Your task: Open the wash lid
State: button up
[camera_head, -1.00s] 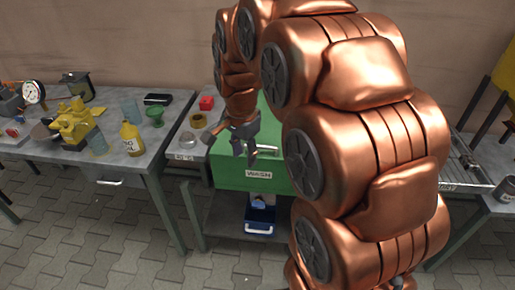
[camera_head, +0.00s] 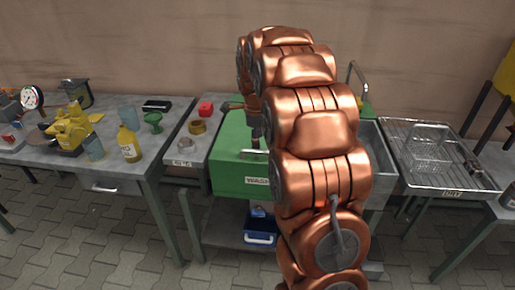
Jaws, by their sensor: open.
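The green wash lid (camera_head: 227,150) is at the centre, with a white WASH label on its front and a silver bar handle (camera_head: 253,154) above the label. It appears down, and its right part is hidden behind my copper arm. My gripper (camera_head: 256,138) shows only in part, just above the handle beside the arm. Its fingers point down and look open and empty. I cannot tell whether they touch the handle.
A grey basin wall (camera_head: 378,165) and a wire rack (camera_head: 435,150) are to the right. A bench (camera_head: 105,168) with a yellow bottle (camera_head: 130,143) stands further left. A blue bin (camera_head: 262,232) is below.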

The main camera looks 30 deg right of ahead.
aim_at(258, 151)
jog(key=shift+w+d+f+p, duration=0.1)
jog(key=shift+w+f, duration=0.05)
jog(key=shift+f, duration=0.75)
jog(key=shift+w+d+f+p, duration=0.1)
jog(key=shift+d+f+p, duration=0.05)
jog(key=shift+f, duration=0.75)
jog(key=shift+w+d+f+p, duration=0.1)
jog(key=shift+w+f, duration=0.05)
jog(key=shift+f, duration=0.75)
grip_shut()
